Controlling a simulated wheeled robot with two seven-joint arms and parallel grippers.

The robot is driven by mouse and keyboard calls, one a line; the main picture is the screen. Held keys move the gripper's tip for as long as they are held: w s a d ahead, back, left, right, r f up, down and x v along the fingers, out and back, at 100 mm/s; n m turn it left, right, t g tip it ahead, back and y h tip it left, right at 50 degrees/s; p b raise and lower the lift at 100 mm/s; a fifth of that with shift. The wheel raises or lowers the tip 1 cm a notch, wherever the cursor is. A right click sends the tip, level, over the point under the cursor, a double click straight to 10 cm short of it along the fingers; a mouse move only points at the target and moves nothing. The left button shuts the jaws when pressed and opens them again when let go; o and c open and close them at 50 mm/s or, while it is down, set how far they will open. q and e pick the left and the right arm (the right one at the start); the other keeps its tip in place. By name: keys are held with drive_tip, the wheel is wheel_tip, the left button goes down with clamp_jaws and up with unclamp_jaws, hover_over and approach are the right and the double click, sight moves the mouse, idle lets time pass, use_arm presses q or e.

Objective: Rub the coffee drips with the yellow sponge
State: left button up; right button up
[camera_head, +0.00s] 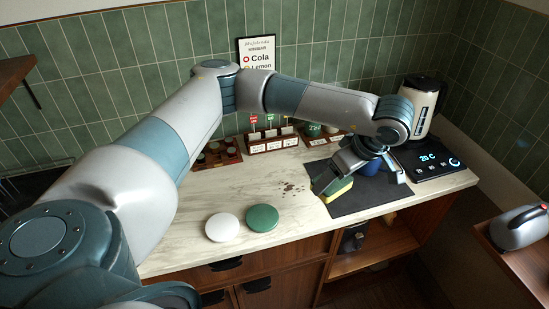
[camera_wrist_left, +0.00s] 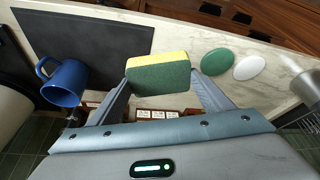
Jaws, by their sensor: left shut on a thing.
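The yellow sponge (camera_head: 341,190) has a dark green scouring side and also fills the middle of the left wrist view (camera_wrist_left: 160,72). My left gripper (camera_head: 331,180) is shut on it, with a finger at each end in the left wrist view. The sponge is over the left part of the black mat (camera_head: 365,204); I cannot tell whether it touches the mat. The coffee drips (camera_head: 292,188) are a cluster of dark brown spots on the pale marble counter, left of the sponge and apart from it. I cannot make them out in the wrist view. My right gripper is out of view.
A white disc (camera_head: 222,227) and green disc (camera_head: 262,218) lie near the front edge. A kettle (camera_head: 421,104), scale-like panel (camera_head: 432,161) and small racks (camera_head: 272,141) stand behind.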

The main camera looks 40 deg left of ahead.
use_arm(q)
drive_tip(key=n, duration=0.2)
drive_tip(key=a+n+g, duration=0.1)
drive_tip(key=n, duration=0.1)
drive_tip(key=n+g+p, duration=0.1)
drive_tip(key=n, duration=0.1)
drive_tip(key=shift+w+a+f, duration=0.1)
drive_tip(key=shift+a+f, duration=0.05)
drive_tip(key=shift+a, duration=0.25)
drive_tip(key=n+g, duration=0.1)
drive_tip(key=n, duration=0.1)
drive_tip(key=a+n, duration=0.1)
drive_tip(key=n, duration=0.1)
drive_tip(key=shift+a+f+g+h, duration=0.15)
drive_tip(key=shift+g+h, duration=0.25)
drive_tip(key=s+a+f+n+t+h+p, duration=0.1)
drive_tip(key=a+n+h, duration=0.3)
drive_tip(key=n, duration=1.1)
drive_tip(key=s+a+f+n+t+h+p, duration=0.1)
drive_tip(key=a+n+h+p, duration=0.3)
drive_tip(key=a+n, duration=0.5)
drive_tip(key=s+n+t, duration=0.1)
drive_tip(key=n, duration=0.6)
drive_tip(key=shift+a+t, duration=0.4)
drive_tip(key=shift+d+f, duration=0.1)
drive_tip(key=shift+f, duration=0.05)
